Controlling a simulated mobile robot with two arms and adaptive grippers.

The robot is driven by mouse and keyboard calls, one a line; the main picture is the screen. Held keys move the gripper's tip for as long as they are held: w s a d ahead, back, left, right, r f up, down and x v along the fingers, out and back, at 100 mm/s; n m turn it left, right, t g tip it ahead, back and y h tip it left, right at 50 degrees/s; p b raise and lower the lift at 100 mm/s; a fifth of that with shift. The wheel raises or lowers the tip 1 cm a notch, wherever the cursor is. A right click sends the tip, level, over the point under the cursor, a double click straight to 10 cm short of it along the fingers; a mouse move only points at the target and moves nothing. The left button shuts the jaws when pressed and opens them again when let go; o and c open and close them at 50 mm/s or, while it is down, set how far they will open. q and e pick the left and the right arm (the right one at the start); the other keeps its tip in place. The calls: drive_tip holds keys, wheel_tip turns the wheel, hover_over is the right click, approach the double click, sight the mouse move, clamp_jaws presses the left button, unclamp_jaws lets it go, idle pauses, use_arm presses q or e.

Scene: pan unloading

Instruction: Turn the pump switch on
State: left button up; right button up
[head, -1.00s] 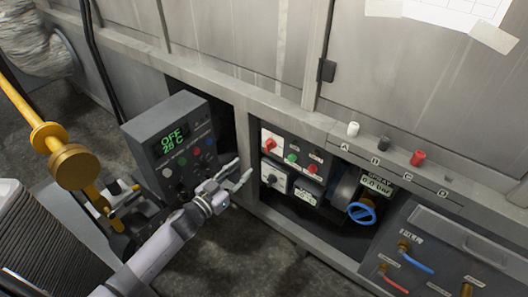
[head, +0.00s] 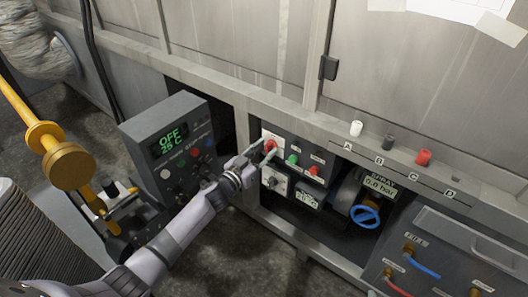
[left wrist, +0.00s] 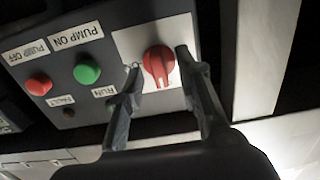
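A red rotary switch (head: 270,144) sits on a white plate at the left end of the pump panel; it also shows in the left wrist view (left wrist: 158,66). My left gripper (head: 266,150) is at this switch. In the left wrist view the fingers (left wrist: 159,62) are open, one on each side of the red knob; whether they touch it I cannot tell. Beside it are a green button (left wrist: 87,73) labelled PUMP ON and a red button (left wrist: 39,85) labelled PUMP OFF. Lamps marked RUN and FAULT look dark. My right gripper is not in view.
A grey control box (head: 168,145) reading OFF and 25 C stands left of my arm. Below the switch is a second panel with a dark knob (head: 272,181). A blue valve wheel (head: 365,216) and a spray display (head: 381,184) reading 0.0 bar are to the right.

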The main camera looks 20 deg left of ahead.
use_arm(q)
drive_tip(key=shift+c, duration=0.6)
clamp_jaws()
